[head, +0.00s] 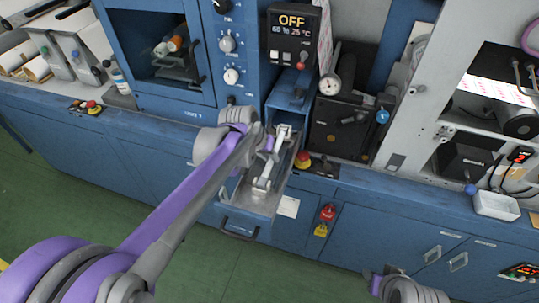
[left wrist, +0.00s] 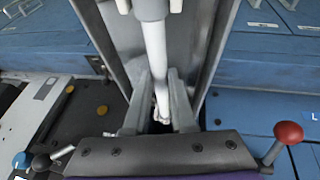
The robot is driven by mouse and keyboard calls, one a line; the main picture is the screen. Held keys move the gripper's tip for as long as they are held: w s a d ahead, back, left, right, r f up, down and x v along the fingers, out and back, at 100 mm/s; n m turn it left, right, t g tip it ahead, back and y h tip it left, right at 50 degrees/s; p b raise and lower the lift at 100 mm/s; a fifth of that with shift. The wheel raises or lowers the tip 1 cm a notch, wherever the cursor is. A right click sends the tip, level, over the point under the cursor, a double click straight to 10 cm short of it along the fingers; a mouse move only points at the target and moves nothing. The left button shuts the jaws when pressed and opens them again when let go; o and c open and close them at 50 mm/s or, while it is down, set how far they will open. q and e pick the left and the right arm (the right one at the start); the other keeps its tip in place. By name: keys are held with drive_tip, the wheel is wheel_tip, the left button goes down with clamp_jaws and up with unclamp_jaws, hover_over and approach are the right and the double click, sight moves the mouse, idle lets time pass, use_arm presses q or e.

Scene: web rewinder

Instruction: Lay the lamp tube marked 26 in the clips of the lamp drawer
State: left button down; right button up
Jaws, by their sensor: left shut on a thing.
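The lamp drawer (head: 240,226) is pulled open from the blue cabinet under the display. Its grey inside also shows in the left wrist view (left wrist: 208,30). A white lamp tube (left wrist: 155,55) runs lengthwise over the drawer, between the fingers of my left gripper (left wrist: 160,105). My left gripper is shut on the tube; in the head view the gripper (head: 270,150) is partly hidden by my arm. A white clip or end fitting (left wrist: 150,8) shows at the tube's far end. I cannot read a number on the tube, nor tell whether it rests in the clips.
The display (head: 293,36) above the drawer reads OFF. A red knob (head: 302,160) stands right beside the drawer. A dial gauge (head: 330,84) and black panel are to the right.

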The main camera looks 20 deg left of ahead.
use_arm(q)
drive_tip(key=c, duration=0.7)
unclamp_jaws()
drive_tip(key=shift+o, duration=0.2)
drive_tip(key=shift+r, duration=0.1)
drive_tip(key=v, duration=1)
drive_tip(key=shift+r+p, duration=0.25)
drive_tip(key=shift+p, duration=0.1)
drive_tip(key=shift+s+a, duration=0.1)
drive_tip(key=shift+s, duration=0.1)
